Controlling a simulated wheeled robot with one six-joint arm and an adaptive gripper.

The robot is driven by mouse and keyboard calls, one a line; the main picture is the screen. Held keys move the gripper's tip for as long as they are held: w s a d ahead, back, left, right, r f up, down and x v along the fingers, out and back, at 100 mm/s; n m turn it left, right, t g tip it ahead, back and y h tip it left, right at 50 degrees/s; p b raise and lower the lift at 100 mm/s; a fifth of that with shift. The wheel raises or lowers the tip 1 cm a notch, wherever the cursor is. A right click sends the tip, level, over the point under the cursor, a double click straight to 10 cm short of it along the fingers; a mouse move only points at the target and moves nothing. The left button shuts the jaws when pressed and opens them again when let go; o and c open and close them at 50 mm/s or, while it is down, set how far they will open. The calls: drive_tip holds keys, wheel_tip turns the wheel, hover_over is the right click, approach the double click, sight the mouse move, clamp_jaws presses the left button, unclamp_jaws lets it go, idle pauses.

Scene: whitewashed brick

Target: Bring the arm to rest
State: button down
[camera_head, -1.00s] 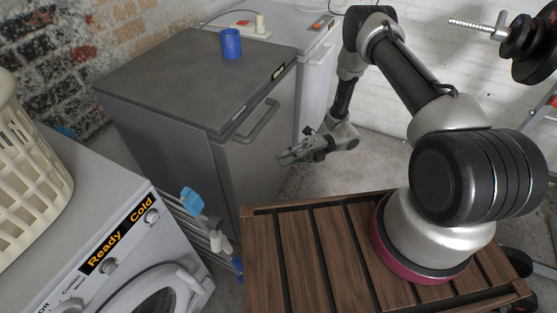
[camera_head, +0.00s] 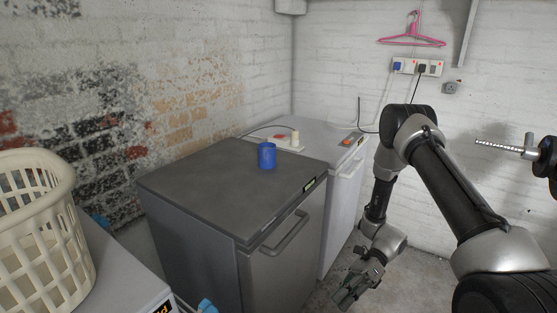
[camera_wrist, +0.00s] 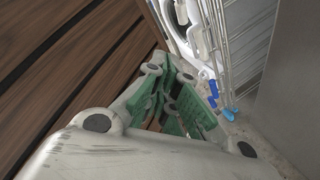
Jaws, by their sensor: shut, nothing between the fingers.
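My gripper (camera_head: 347,294) hangs low at the end of my folded arm, in front of the grey fridge and close to the floor. In the wrist view my gripper (camera_wrist: 180,112) shows green finger pads close together with nothing held between them. The wooden slats of my base lie to its left there. The fingers touch nothing that I can see.
A dark grey fridge (camera_head: 215,185) carries a blue cup (camera_head: 267,156). A white appliance (camera_head: 343,185) stands behind it. A cream laundry basket (camera_head: 45,235) sits at the left. Bare floor (camera_head: 410,275) lies right of my gripper. A drying rack (camera_wrist: 212,45) shows in the wrist view.

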drive_tip(key=d+r+n+t+h, duration=0.25)
drive_tip(key=d+r+n, duration=0.25)
drive_tip(key=r, duration=0.3)
drive_tip(key=s+d+r+n+t+h, duration=0.1)
drive_tip(key=d+r+n+h, duration=0.35)
drive_tip(key=r, duration=0.35)
drive_tip(key=d+r+n+t+h, duration=0.1)
drive_tip(key=d+r+n+h, duration=0.1)
drive_tip(key=d+r+n, duration=0.4)
drive_tip(key=s+d+r+n+t+h, duration=0.1)
drive_tip(key=s+r+t, duration=0.2)
drive_tip(key=r, duration=0.6)
drive_tip(key=s+d+r+n+t+h, duration=0.1)
drive_tip(key=s+r+t, duration=0.3)
drive_tip(key=r, duration=0.6)
drive_tip(key=shift+s+d+n+t, duration=0.25)
drive_tip(key=shift+d+n+t, duration=0.4)
drive_tip(key=shift+t, duration=0.6)
